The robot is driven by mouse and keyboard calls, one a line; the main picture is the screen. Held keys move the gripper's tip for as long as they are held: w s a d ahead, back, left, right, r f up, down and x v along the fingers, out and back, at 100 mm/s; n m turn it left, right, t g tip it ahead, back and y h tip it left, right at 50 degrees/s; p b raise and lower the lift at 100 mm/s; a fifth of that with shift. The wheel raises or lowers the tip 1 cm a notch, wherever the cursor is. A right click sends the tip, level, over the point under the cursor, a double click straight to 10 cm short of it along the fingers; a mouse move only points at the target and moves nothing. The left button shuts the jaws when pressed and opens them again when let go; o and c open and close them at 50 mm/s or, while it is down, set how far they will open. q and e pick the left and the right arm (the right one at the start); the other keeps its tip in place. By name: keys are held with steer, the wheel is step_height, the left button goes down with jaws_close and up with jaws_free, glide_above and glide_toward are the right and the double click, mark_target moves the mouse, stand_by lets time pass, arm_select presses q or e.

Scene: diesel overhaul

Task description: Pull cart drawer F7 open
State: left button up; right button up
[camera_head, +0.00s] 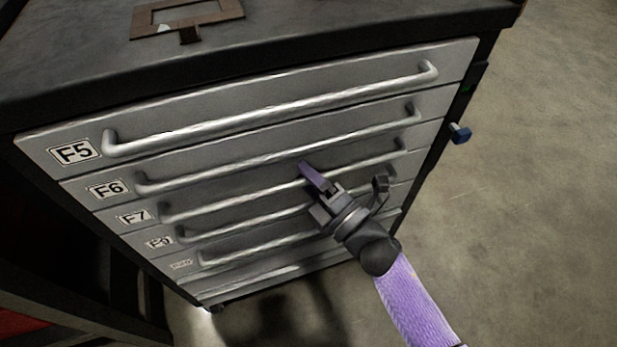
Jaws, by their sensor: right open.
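Drawer F7 (228,188) is the third labelled drawer down in the grey cart front. Its label (135,217) is at the left, and its front looks flush with the drawers around it. Its long pale bar handle (240,200) runs across the front. My right gripper (313,178) comes in from the lower right and is open. Its purple finger overlaps the middle-right part of the F7 handle in the picture, with the tip just above the bar. The other finger is hard to make out. I cannot tell whether it touches the handle. My left gripper is not in view.
Drawers F5 (270,88) and F6 (260,146) are above, with similar handles; more drawers are below. A brown frame-like part (188,14) lies on the dark cart top (70,60). A blue knob (460,133) sticks out at the right side. The floor at right is clear.

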jaws_close()
stand_by(0.5)
stand_by(0.8)
